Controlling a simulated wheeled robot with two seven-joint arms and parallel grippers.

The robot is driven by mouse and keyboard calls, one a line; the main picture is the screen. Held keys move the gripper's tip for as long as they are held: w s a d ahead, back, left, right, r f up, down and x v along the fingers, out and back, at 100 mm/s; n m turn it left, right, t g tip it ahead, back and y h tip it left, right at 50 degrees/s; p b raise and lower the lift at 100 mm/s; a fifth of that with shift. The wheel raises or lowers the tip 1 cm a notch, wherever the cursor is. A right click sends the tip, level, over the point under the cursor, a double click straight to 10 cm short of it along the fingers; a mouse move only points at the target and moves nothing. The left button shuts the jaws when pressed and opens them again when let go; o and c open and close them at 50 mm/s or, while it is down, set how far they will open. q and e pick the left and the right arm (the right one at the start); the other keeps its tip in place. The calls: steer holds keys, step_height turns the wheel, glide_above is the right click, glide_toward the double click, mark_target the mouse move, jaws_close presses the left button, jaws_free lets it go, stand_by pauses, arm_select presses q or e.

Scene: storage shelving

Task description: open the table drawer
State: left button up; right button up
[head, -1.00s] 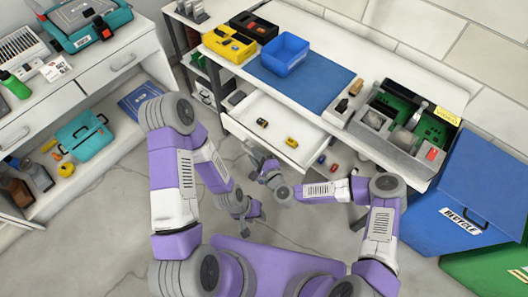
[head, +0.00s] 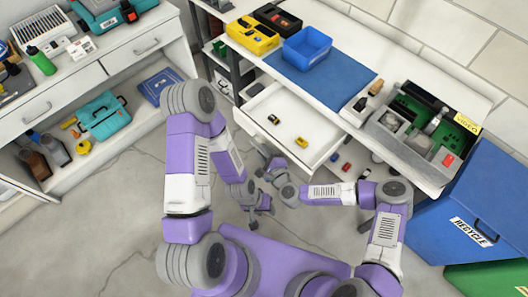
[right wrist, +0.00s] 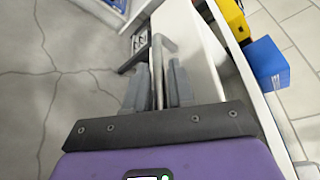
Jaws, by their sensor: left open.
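The table drawer (head: 265,103) is a white, shallow drawer under the white workbench. It stands pulled out, with small yellow objects (head: 301,142) inside. My right gripper (head: 268,160) is at the drawer's front, shut on the drawer handle. In the right wrist view, the grey handle bar (right wrist: 157,55) runs between the two fingers of the right gripper (right wrist: 160,85), with the white drawer front (right wrist: 190,50) beside it. My left gripper (head: 254,206) is open and empty, low over the floor, apart from the drawer.
On the workbench are a blue mat (head: 325,80), a blue bin (head: 307,46), a yellow bin (head: 252,35) and a grey tray (head: 405,152) of parts. A blue recycle bin (head: 490,195) stands at right. A white cabinet (head: 100,75) stands at left. The floor between is clear.

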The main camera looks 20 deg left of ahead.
steer(key=p+v, duration=0.1)
steer(key=v, duration=0.6)
steer(key=shift+s+d+p, duration=0.2)
steer(key=shift+p, duration=0.2)
steer(key=shift+r, duration=0.1)
steer(key=s+d+f+n+g+h+p, duration=0.1)
steer(key=s+d+n+g, duration=0.4)
steer(key=d, duration=0.5)
steer(key=s+d+f+n+g+h+p, duration=0.1)
steer(key=s+d+f+n+g+h, duration=0.2)
steer(key=d, duration=0.7)
steer(key=s+n+g+h, duration=0.2)
steer(key=s+n, duration=0.2)
steer(key=s, duration=0.1)
steer(key=shift+d+f+n+g+h, duration=0.3)
steer(key=shift+d+f+n+h, duration=0.05)
steer(key=shift+n+h, duration=0.05)
